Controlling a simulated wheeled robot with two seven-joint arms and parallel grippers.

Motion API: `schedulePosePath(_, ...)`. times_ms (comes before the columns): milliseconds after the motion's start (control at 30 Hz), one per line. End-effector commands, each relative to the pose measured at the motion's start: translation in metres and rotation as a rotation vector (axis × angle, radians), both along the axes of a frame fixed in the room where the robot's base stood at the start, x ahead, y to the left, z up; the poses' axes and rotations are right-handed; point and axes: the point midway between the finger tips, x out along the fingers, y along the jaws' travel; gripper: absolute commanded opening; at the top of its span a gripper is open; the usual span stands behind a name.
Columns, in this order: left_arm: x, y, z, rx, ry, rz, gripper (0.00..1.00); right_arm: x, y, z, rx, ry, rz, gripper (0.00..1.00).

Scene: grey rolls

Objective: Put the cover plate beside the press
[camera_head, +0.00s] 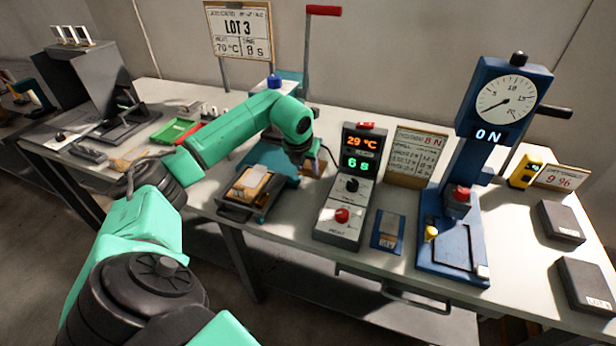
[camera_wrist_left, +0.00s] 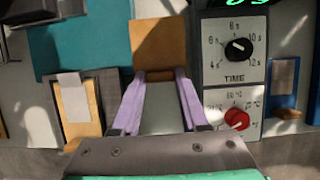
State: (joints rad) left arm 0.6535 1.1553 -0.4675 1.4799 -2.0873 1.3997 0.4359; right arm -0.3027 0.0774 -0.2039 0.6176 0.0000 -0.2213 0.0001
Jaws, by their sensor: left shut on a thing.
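My left gripper (camera_head: 312,160) is at the gap between the teal press and the control box. In the left wrist view its two lilac fingers (camera_wrist_left: 160,78) are shut on a flat brown plate (camera_wrist_left: 158,42), which looks like the cover plate. The plate is beyond the fingertips, between the press's teal base (camera_wrist_left: 85,48) and the control box. I cannot tell whether it touches the table. The press has a red-topped lever (camera_head: 323,10); my arm hides part of it. My right gripper is not in view.
A dark tray with a tan block and pale strip (camera_head: 247,186) sits before the press. The control box (camera_head: 342,212) stands close at right. A blue gauge stand (camera_head: 462,235) is farther right. Some bare white tabletop (camera_head: 285,222) lies between tray and control box.

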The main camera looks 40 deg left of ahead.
Motion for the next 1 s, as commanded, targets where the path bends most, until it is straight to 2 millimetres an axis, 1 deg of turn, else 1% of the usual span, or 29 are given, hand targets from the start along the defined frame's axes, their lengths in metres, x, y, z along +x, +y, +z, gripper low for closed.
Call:
schedulePosePath(33,-0.001,0.000,-0.007,0.000,0.003,0.000,0.00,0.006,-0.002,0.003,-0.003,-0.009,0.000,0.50)
schedulePosePath(100,-0.001,0.000,-0.021,0.000,0.004,0.000,0.00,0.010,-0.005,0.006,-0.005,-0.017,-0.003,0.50)
schedulePosePath(200,-0.001,0.000,-0.037,0.000,0.003,0.001,0.00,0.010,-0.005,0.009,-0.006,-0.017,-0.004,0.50)
schedulePosePath(233,-0.001,0.000,-0.040,0.000,0.001,0.001,0.00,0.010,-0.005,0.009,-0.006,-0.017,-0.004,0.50)
schedulePosePath(467,0.000,0.000,-0.042,0.001,-0.001,0.000,0.00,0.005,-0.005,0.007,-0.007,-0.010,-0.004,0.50)
schedulePosePath(767,0.000,0.001,-0.052,0.001,0.000,0.000,0.00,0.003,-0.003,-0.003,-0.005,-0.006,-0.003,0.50)
schedulePosePath(800,0.000,0.001,-0.051,0.001,0.000,0.002,0.51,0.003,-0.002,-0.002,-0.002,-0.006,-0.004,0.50)
schedulePosePath(867,0.000,0.001,-0.050,0.001,0.000,0.002,0.74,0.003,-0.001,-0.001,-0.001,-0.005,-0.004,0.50)
schedulePosePath(1000,0.000,0.001,-0.050,0.002,0.001,0.001,0.74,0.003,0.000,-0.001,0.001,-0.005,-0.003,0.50)
